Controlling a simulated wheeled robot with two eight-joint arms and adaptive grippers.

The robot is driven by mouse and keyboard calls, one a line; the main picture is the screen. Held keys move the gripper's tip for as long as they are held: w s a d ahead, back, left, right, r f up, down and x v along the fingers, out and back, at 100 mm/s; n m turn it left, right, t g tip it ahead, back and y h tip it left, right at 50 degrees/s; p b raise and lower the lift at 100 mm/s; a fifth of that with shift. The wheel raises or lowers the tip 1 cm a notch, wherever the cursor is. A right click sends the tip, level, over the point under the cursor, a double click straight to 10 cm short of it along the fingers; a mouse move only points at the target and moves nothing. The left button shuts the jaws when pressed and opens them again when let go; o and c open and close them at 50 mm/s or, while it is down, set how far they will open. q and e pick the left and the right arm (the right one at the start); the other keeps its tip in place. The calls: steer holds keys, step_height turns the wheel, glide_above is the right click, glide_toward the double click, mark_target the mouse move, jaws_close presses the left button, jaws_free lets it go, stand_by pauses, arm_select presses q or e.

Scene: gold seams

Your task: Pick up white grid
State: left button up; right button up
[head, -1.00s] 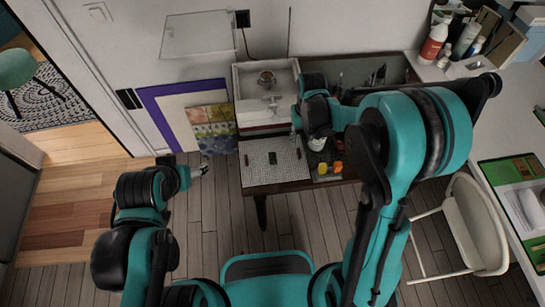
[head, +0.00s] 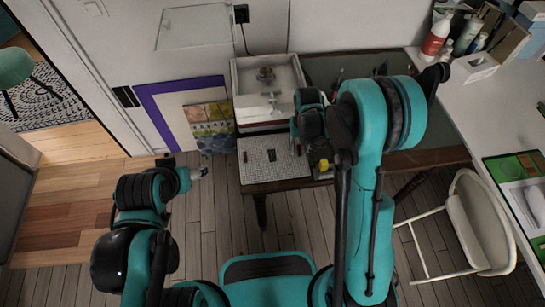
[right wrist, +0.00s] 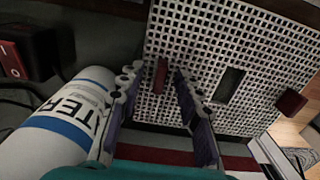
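The white grid (head: 262,176) is a perforated white panel lying flat at the front left of the dark desk. In the right wrist view the white grid (right wrist: 265,40) fills the upper right. It has a dark rectangle (right wrist: 229,85) in its middle and a red block (right wrist: 160,77) near each side edge. My right gripper (right wrist: 158,84) has its fingers apart, one on each side of the nearer red block in the picture; contact cannot be made out. My left gripper (head: 201,171) hangs left of the desk, away from the grid; its fingers are too small to judge.
A white tray (head: 238,95) stands behind the grid. A white bottle with a blue band (right wrist: 60,115) lies close beside my right gripper. A yellow item (head: 324,165) is right of the grid. A white chair (head: 480,225) stands at right.

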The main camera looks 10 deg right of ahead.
jaws_close()
